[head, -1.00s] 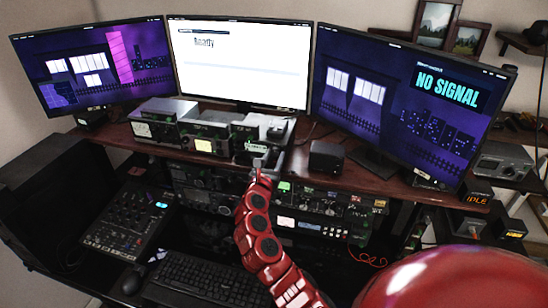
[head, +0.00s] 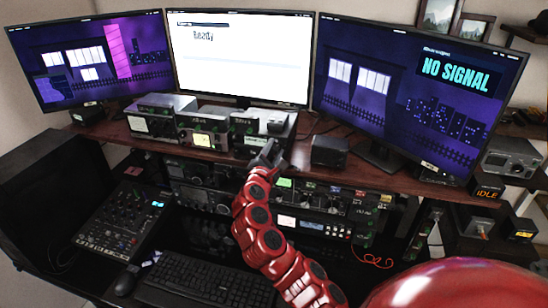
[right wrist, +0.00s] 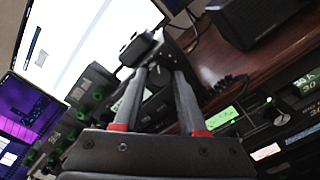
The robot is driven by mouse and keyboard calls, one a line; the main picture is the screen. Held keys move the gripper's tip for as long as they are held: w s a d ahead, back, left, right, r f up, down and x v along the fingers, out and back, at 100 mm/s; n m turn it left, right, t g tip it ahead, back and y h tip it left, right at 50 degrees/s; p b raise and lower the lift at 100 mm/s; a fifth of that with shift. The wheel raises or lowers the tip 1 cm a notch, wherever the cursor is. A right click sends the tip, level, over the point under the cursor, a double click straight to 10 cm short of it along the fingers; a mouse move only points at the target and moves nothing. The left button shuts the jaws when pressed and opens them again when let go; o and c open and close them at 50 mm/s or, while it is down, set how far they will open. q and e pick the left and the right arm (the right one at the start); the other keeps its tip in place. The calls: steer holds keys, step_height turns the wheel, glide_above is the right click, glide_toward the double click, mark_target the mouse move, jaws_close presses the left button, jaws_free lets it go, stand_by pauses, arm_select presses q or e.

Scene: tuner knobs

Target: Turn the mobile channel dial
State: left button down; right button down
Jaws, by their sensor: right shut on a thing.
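A radio unit (head: 248,139) stands at the right end of the row of radios on the desk, below the middle screen. My right gripper (head: 268,154) is at the right part of its front and also shows in the right wrist view (right wrist: 158,72). Its fingers are shut on a small knob at the radio front, apparently the mobile channel dial. The fingers hide most of the knob, so its pointer and setting cannot be read. A dark object (right wrist: 140,47) shows just beyond the fingertips. My left gripper is not in view.
A black speaker box (head: 329,151) stands right of the radio. More radio gear (head: 310,196) fills the shelf below. The middle screen (head: 240,55) reads "Ready"; the right screen (head: 410,85) reads "NO SIGNAL". A keyboard (head: 205,282) and mixer (head: 120,222) are lower left.

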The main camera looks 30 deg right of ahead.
steer(key=shift+m+b, duration=0.75)
steer(key=shift+m, duration=0.25)
steer(key=shift+c, duration=2.3)
jaws_free()
steer(key=b+v, duration=0.3)
steer(key=v, duration=1.4)
steer(key=shift+s, duration=0.2)
